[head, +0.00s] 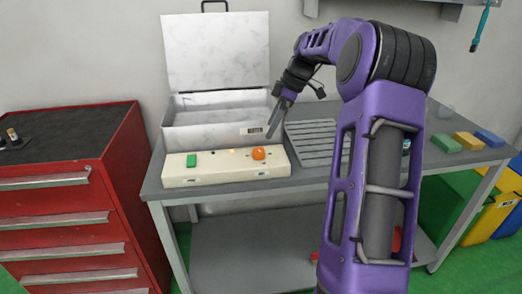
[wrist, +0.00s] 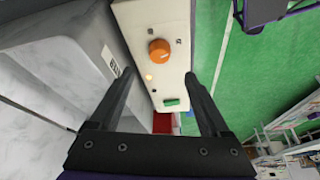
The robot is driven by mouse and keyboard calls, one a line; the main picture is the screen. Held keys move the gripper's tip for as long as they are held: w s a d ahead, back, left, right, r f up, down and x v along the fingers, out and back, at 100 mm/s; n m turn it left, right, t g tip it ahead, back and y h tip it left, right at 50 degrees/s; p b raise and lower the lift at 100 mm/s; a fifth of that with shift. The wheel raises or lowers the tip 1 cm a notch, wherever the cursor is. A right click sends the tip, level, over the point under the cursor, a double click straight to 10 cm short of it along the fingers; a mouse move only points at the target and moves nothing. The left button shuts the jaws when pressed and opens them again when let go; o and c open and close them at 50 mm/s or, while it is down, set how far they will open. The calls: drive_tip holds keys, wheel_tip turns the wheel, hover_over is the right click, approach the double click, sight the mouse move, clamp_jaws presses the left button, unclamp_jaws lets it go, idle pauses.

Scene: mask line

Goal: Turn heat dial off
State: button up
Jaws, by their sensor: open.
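The orange heat dial (head: 258,153) sits on the right part of a cream control panel (head: 215,177) at the table's front edge. In the wrist view the dial (wrist: 159,51) is beyond the fingertips, on the cream panel (wrist: 142,15). A small lit lamp (wrist: 149,77) and a green switch (wrist: 171,102) are on the same panel. My gripper (head: 277,118) is above and behind the dial, apart from it. In the wrist view my gripper (wrist: 158,82) has its fingers spread and nothing between them.
A metal box (head: 215,135) with its lid (head: 215,50) raised stands behind the panel. A slatted grey rack (head: 315,142) lies to the right. Coloured blocks (head: 468,140) lie at the table's right end. A red drawer cabinet (head: 60,195) stands at left.

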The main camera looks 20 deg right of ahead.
sight(260, 149)
drive_tip(key=b+x, duration=0.1)
drive_tip(key=x, duration=0.8)
drive_tip(key=shift+f, duration=0.1)
clamp_jaws()
